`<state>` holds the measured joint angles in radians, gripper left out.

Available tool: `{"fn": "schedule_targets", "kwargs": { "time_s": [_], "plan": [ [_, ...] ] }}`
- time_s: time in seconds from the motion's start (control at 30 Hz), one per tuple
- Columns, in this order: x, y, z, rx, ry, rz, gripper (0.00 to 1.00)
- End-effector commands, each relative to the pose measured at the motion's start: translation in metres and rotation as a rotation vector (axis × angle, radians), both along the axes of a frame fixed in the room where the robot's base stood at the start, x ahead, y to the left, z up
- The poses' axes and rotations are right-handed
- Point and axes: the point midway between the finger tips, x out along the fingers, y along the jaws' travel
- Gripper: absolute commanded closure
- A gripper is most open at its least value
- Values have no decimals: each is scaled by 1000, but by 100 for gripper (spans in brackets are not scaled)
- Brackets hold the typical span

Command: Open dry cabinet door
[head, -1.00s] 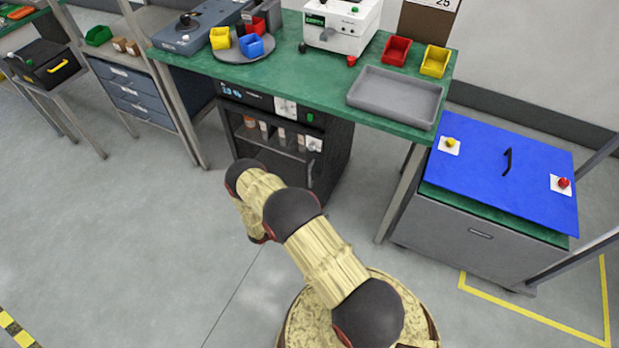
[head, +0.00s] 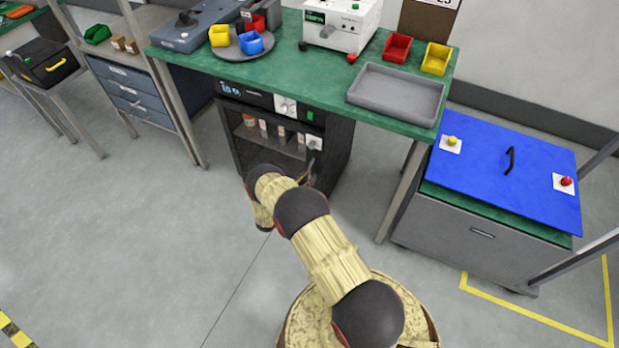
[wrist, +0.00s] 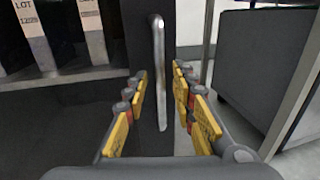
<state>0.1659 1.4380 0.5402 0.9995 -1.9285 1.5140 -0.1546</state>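The door handle (wrist: 160,70) is a vertical metal bar at the door's right side in the wrist view. My gripper (wrist: 160,92) is open, with yellow-padded fingers on the left and right of the handle's lower part. I cannot tell whether either finger touches it.
The green bench (head: 285,75) above holds a grey tray (head: 396,95), coloured bins and a white instrument (head: 342,25). The floor at left is clear.

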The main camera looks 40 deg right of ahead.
Motion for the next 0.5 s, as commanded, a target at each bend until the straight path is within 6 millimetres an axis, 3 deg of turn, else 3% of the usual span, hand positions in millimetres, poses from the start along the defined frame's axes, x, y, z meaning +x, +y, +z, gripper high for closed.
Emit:
{"fn": "schedule_targets", "kwargs": {
  "time_s": [0.2, 0.5],
  "plan": [
    [3, -18, -1, 1, 1, -1, 74],
    [4, -19, 0, 1, 1, 0, 74]
  ]
}}
